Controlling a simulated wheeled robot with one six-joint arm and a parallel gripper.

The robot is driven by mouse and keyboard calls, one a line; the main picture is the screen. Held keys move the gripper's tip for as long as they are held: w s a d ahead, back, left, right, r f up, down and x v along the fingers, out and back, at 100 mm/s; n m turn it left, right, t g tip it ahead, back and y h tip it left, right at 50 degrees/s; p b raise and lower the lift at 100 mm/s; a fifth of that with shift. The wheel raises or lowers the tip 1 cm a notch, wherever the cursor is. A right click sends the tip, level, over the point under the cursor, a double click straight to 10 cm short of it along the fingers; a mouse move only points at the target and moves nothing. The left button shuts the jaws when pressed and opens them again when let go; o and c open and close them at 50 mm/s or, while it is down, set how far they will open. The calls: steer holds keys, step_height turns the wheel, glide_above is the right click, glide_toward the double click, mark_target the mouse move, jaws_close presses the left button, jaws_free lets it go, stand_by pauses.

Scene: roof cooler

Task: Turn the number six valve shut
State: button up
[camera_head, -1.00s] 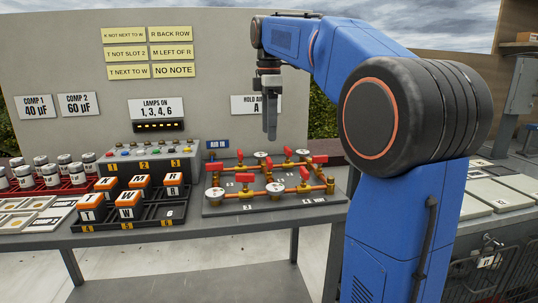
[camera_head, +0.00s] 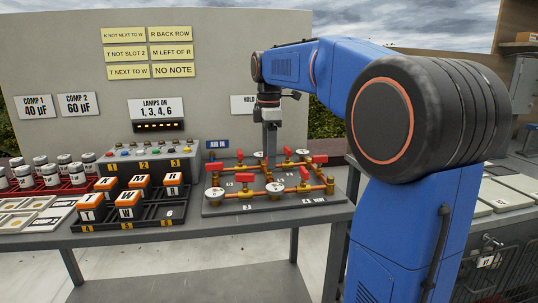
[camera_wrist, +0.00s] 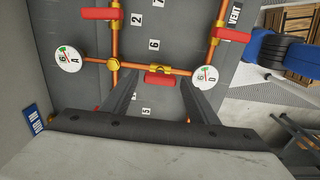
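The valve board (camera_head: 225,208) lies on the table with brass pipes, gauges and several red valve handles. In the wrist view, a red handle (camera_wrist: 160,79) on the cross pipe sits between the fingertips of my gripper (camera_wrist: 159,79), lying roughly along the pipe. The plate marked 6 (camera_wrist: 153,45) is on one side of that pipe and the plate marked 5 (camera_wrist: 146,111) on the other. My gripper (camera_head: 270,168) is open, pointing down over the middle of the board. The fingers hide part of the pipes in the head view. I cannot tell whether they touch the handle.
Gauge A (camera_wrist: 69,58) and gauge D (camera_wrist: 205,78) flank the cross pipe. Other red handles (camera_wrist: 102,14) are close by. A lamp box (camera_head: 150,152) and a black rack of lettered blocks (camera_head: 150,222) stand left of the board. A back panel (camera_head: 225,60) rises behind.

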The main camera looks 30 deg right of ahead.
steer(key=c, duration=0.7)
steer(key=shift+c, duration=0.2)
steer(key=shift+m, duration=0.3)
steer(key=m, duration=1.2)
steer(key=shift+m, duration=2.1)
